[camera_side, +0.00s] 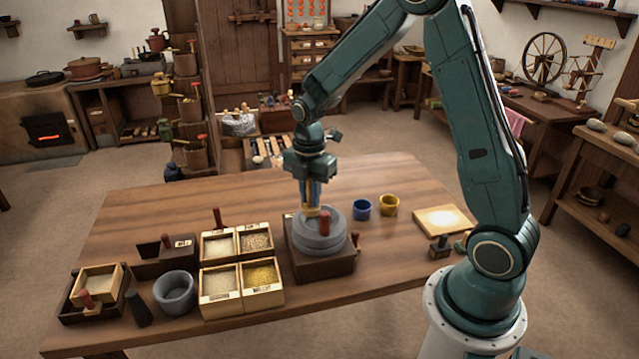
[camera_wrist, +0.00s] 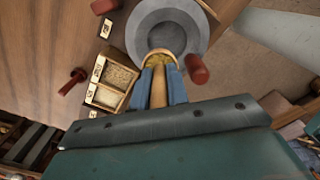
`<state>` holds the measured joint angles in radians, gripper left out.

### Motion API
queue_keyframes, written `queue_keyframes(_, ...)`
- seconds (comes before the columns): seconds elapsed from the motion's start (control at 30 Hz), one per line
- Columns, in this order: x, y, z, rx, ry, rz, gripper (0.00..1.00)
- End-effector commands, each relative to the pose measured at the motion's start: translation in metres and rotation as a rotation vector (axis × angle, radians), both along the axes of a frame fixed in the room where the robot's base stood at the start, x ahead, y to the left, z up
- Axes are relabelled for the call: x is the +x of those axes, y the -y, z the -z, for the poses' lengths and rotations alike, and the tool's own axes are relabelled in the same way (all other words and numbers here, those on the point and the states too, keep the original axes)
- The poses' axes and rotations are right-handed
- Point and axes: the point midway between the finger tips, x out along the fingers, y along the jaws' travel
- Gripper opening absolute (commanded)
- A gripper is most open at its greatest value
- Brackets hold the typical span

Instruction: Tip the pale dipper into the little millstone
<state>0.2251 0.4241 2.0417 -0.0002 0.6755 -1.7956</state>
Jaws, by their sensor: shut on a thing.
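The little millstone (camera_side: 322,238) is a round grey stone on a dark wooden base, with a red-brown upright handle on it. In the wrist view the millstone (camera_wrist: 140,30) lies just ahead of my fingertips, with its hollow in the middle. My gripper (camera_side: 311,200) is above it, fingers pointing down. In the wrist view its blue fingers (camera_wrist: 160,85) are shut on the handle of the pale dipper (camera_wrist: 158,92). The dipper's bowl, with yellow grain in it, is at the near edge of the hollow. I cannot tell whether the bowl touches the stone.
Open boxes of grain (camera_side: 219,282) stand left of the millstone, with a grey bowl (camera_side: 175,293) and a small tray (camera_side: 97,283) farther left. A blue cup (camera_side: 362,208), a yellow cup (camera_side: 389,205) and a pale board (camera_side: 446,220) are to the right. The table's back is clear.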

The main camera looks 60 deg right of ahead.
Motion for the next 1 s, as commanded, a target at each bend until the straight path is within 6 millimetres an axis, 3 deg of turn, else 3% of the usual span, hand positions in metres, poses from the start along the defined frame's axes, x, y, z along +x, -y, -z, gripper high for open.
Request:
queue_keyframes(0.47,-0.002,0.002,0.004,0.041,0.040,0.002,0.00)
queue_keyframes(1.0,-0.011,0.011,0.019,0.257,0.253,0.007,0.00)
